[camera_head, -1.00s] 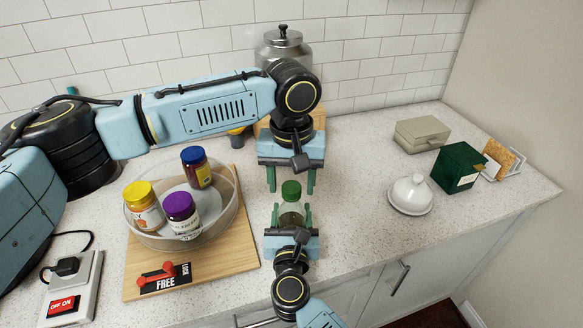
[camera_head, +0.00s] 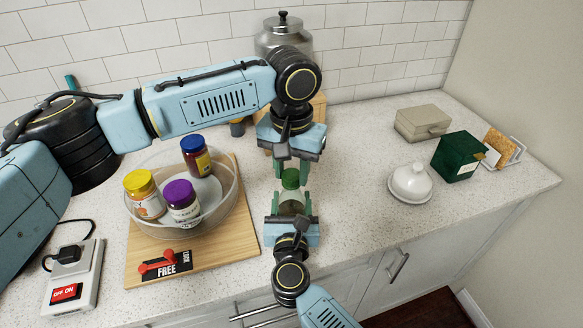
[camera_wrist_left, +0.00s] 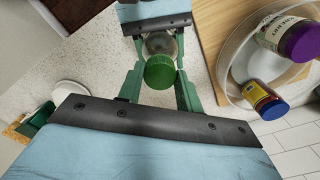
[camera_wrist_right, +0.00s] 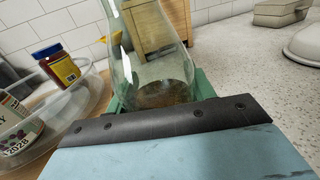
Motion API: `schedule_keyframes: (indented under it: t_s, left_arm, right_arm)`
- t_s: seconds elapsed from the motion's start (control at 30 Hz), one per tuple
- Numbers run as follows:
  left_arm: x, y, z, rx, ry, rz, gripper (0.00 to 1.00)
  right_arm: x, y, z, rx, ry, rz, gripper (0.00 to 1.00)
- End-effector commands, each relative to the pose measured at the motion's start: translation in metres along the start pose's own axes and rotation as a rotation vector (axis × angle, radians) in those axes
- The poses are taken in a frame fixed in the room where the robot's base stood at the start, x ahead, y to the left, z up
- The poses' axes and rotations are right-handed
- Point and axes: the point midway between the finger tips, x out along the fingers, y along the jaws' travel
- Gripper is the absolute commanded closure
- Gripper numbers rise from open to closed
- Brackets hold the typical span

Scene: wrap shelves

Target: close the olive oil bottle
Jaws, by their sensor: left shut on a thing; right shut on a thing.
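The clear glass olive oil bottle (camera_head: 291,207) stands upright in my right gripper (camera_head: 291,212), which is shut on its body. The glass fills the middle of the right wrist view (camera_wrist_right: 158,75). A green cap (camera_head: 290,178) sits at the top of the bottle; how tightly it is seated cannot be seen. My left gripper (camera_head: 291,173) reaches in from the far side and is shut on the cap. The left wrist view shows the cap (camera_wrist_left: 160,72) between its green fingers, with the bottle body (camera_wrist_left: 161,45) partly hidden behind it.
A clear bowl (camera_head: 228,207) with several jars stands on a wooden board (camera_head: 215,245) at the left. A white butter dish (camera_head: 410,184) and green box (camera_head: 457,158) are at the right. Counter between is clear.

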Motion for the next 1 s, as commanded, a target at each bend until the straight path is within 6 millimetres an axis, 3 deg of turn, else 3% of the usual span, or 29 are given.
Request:
schedule_keyframes:
  t_s: [0.6, 0.7, 0.83, 0.87, 1.0]
  left_arm:
    - [0.0012, 0.0001, 0.0000, 1.128, 0.000, 0.000, 0.92]
    - [0.0012, 0.0000, -0.0001, 1.266, 0.000, -0.001, 0.92]
    - [0.0010, -0.0002, -0.0003, 1.252, 0.000, -0.001, 0.92]
    - [0.0010, -0.0002, -0.0003, 1.252, 0.000, -0.001, 0.64]
    - [0.0010, -0.0001, -0.0002, 1.251, 0.000, -0.001, 0.45]
  right_arm:
    - [-0.0002, 0.0000, -0.0002, 0.000, 0.000, 0.000, 1.00]
    - [-0.0002, 0.0000, -0.0002, 0.000, 0.000, 0.000, 1.00]
    - [-0.0002, 0.0000, -0.0002, 0.000, 0.000, 0.000, 1.00]
    - [-0.0002, 0.0000, -0.0002, 0.000, 0.000, 0.000, 1.00]
    - [-0.0002, 0.0000, -0.0002, 0.000, 0.000, 0.000, 1.00]
